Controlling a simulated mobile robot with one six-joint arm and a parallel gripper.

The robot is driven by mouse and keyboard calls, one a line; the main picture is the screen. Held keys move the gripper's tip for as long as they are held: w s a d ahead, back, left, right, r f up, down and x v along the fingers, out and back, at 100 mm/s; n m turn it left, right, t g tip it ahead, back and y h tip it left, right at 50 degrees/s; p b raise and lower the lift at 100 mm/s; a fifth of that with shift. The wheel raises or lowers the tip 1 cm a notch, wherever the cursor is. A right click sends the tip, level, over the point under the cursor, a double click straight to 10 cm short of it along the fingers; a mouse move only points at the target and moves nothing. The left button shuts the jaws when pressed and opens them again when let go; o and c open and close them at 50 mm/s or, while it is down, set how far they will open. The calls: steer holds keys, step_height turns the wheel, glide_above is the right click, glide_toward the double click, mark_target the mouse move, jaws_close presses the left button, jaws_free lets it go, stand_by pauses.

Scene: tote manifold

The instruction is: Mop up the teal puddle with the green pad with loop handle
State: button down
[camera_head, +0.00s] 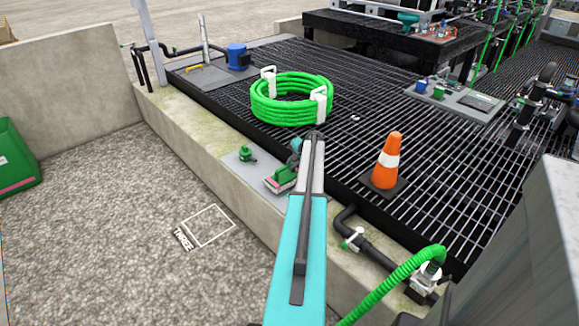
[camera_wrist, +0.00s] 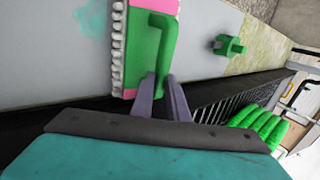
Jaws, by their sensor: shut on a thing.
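The green pad (camera_wrist: 130,50) has a green loop handle (camera_wrist: 163,50), a pink layer and a white tufted edge. My gripper (camera_wrist: 163,82) is shut on the loop handle in the wrist view. The pad is over the pale grey plate; I cannot tell whether it touches it. In the head view the pad (camera_head: 281,180) shows beside my arm on the concrete ledge; the puddle cannot be made out there.
A small green fitting (camera_head: 247,153) stands on the grey plate (camera_head: 236,166). A coiled green hose (camera_head: 290,98) and an orange cone (camera_head: 386,160) stand on the black grating. A pipe with a valve (camera_head: 355,235) runs along the ledge.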

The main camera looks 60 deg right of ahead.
steer(key=shift+d+r+p, duration=0.15)
steer(key=shift+r+p, duration=0.35)
steer(key=shift+r, duration=0.75)
steer(key=shift+d+r+p, duration=0.15)
steer(key=shift+r+p, duration=0.3)
steer(key=shift+r, duration=0.75)
step_height(320, 180, up, 3)
steer(key=shift+f+p, duration=0.1)
steer(key=shift+p, duration=0.7)
steer(key=shift+a, duration=0.1)
